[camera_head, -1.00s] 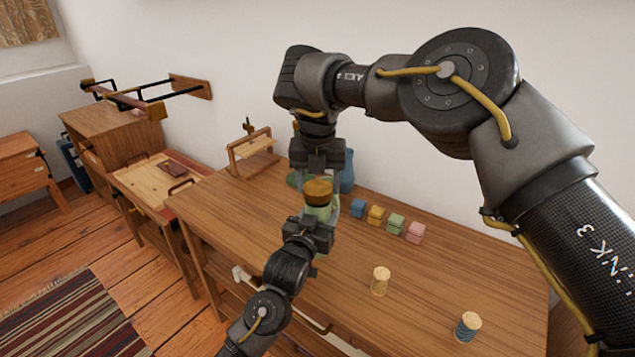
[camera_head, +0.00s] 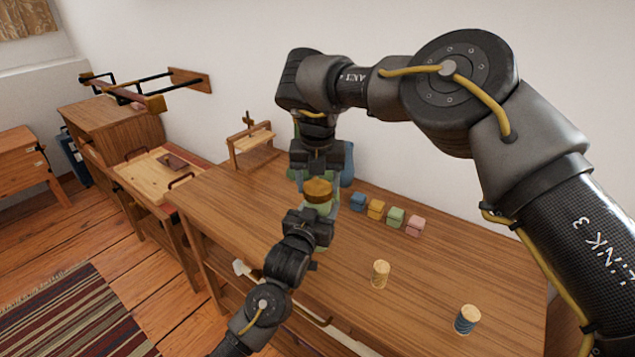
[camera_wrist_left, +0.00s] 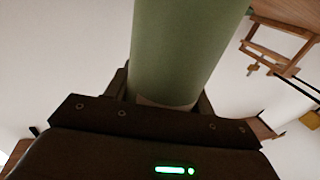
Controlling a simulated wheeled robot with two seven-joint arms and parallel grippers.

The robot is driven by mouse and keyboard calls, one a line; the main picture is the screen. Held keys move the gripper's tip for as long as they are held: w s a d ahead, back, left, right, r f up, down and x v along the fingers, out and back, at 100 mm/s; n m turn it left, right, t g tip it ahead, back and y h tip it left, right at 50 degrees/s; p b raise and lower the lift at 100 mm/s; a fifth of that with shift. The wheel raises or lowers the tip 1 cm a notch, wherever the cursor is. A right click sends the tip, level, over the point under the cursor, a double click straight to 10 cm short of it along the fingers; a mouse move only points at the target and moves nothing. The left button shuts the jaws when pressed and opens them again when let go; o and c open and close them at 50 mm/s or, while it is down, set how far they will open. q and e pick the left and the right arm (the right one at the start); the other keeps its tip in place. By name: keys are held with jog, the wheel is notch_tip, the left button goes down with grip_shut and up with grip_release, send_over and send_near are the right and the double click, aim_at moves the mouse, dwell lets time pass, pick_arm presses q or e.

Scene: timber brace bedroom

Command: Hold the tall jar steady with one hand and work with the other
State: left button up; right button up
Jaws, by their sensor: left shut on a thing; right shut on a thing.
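The tall jar is green with a brown wooden lid (camera_head: 318,190) and stands at the back of the wooden table (camera_head: 270,240). In the left wrist view the green jar body (camera_wrist_left: 185,45) rises between the fingers. My left gripper (camera_head: 312,226) is shut on the jar body from the front. My right gripper (camera_head: 317,178) points down from above and is shut on the lid. The lid looks seated on the jar, but the grippers hide much of the jar, so I cannot tell whether there is a gap.
Blue (camera_head: 358,201), yellow (camera_head: 376,209), green (camera_head: 396,217) and pink (camera_head: 414,225) blocks stand in a row right of the jar. A pale cylinder (camera_head: 380,274) and a blue-banded one (camera_head: 467,319) stand nearer. A wooden rack (camera_head: 250,145) is behind left. The table's left part is clear.

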jog(key=shift+f, duration=0.5)
pick_arm(q)
grip_shut()
pick_arm(e)
jog(key=m, duration=0.5)
jog(key=shift+a+f+m+h, duration=0.1)
jog(key=shift+m+h, duration=0.3)
jog(key=m, duration=0.3)
jog(key=shift+m+g, duration=0.3)
jog(key=shift+m, duration=0.2)
jog(key=o, duration=1.4)
pick_arm(q)
jog(key=o, duration=1.5)
grip_release()
jog(key=shift+c, duration=0.2)
pick_arm(e)
jog(key=shift+o, duration=0.2)
pick_arm(q)
jog(key=shift+s, duration=0.1)
